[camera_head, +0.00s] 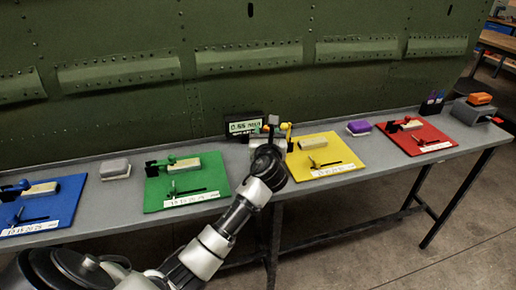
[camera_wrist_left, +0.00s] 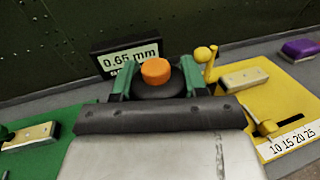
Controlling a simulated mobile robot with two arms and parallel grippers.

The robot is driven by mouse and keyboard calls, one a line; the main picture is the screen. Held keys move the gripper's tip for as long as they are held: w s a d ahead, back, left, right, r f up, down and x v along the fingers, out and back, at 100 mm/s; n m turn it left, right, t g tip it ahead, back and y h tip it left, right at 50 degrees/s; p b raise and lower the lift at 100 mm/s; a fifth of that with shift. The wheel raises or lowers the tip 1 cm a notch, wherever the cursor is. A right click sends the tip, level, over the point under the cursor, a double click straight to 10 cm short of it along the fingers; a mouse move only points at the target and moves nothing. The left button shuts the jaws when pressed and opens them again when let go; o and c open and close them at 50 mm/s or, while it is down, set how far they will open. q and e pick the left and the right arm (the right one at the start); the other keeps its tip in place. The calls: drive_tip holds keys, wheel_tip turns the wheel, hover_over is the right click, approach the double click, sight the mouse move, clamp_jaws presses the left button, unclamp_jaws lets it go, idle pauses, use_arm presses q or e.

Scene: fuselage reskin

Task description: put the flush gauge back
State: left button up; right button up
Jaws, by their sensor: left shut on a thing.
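My left gripper (camera_head: 272,132) is over the back of the grey bench, between the green and yellow mats. It is shut on a dark round thing with an orange top (camera_wrist_left: 156,74), which looks like the flush gauge. In the left wrist view the green-sided fingers (camera_wrist_left: 157,88) flank it. Its underside is hidden, so I cannot tell whether it touches the bench. A black display (camera_head: 244,126) reading 0.65 mm stands just behind and left of it; it also shows in the left wrist view (camera_wrist_left: 128,60). My right gripper is not in view.
The green mat (camera_head: 210,198) and yellow mat (camera_head: 335,170) carry tools and blocks. A blue mat (camera_head: 65,205) and red mat (camera_head: 430,137) lie farther out. A grey stand with an orange block (camera_head: 480,98) is at the far right. The green riveted panel (camera_head: 150,110) rises behind the bench.

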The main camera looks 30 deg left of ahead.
use_arm(q)
drive_tip(key=f, duration=0.1)
drive_tip(key=a+f, duration=0.1)
drive_tip(key=f, duration=0.1)
drive_tip(key=a+f+b, duration=0.1)
drive_tip(key=f, duration=0.1)
drive_tip(key=shift+s+f, duration=0.15)
drive_tip(key=shift+s, duration=0.15)
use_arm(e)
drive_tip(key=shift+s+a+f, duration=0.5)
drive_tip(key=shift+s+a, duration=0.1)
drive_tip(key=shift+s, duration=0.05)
use_arm(q)
drive_tip(key=shift+f, duration=0.15)
drive_tip(key=o, duration=0.9)
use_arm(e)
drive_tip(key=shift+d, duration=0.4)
